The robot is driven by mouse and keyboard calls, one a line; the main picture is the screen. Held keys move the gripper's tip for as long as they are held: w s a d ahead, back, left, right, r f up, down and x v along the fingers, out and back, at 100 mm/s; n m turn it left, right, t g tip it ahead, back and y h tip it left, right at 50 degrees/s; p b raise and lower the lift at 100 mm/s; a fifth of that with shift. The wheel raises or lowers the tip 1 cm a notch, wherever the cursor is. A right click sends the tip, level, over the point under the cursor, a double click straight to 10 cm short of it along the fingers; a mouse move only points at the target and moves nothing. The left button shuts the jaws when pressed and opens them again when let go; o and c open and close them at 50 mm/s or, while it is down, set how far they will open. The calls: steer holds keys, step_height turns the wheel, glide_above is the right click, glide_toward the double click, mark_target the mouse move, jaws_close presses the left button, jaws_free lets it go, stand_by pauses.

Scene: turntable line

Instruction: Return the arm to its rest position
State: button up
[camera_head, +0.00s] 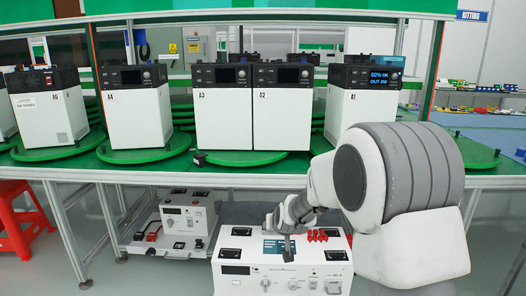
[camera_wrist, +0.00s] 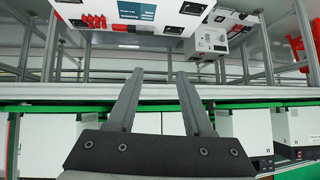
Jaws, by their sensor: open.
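My arm (camera_head: 404,165) comes in from the right of the head view. It reaches left across a white instrument box below the table. My gripper (camera_head: 288,250) shows small and dark in front of that box. In the wrist view my gripper (camera_wrist: 158,80) has its two fingers well apart with nothing between them. I cannot tell from these views how far the fingertips are from the box. The arm hides part of the box and the right end of the table.
White units A5 (camera_head: 48,112) to A1 (camera_head: 362,103) stand on green turntables along the green table (camera_head: 250,176). The white box (camera_head: 235,267) has red connectors (camera_head: 316,235). Another instrument (camera_head: 186,220) sits on a lower shelf. A red stool (camera_head: 18,225) is at left.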

steer(key=s+d+r+g, duration=0.1)
steer(key=s+d+r, duration=0.2)
steer(key=s+r, duration=0.35)
steer(key=s+d+r+g, duration=0.1)
steer(key=s+d+r, duration=0.15)
steer(key=s, duration=0.75)
steer(key=s+d+r, duration=0.2)
steer(key=s+r, duration=0.3)
steer(key=s, duration=0.4)
steer(key=s+d+f+g+h, duration=0.1)
steer(key=s+d+g+h, duration=0.15)
steer(key=s, duration=1.05)
step_height(320, 180, up, 27)
steer(key=p, duration=2.7)
steer(key=shift+d+m+y+p, duration=0.25)
steer(key=shift+m+y+p, duration=0.05)
steer(key=shift+y, duration=0.15)
steer(key=shift+a+f+t, duration=0.1)
steer(key=shift+t, duration=0.15)
steer(key=shift+a, duration=0.1)
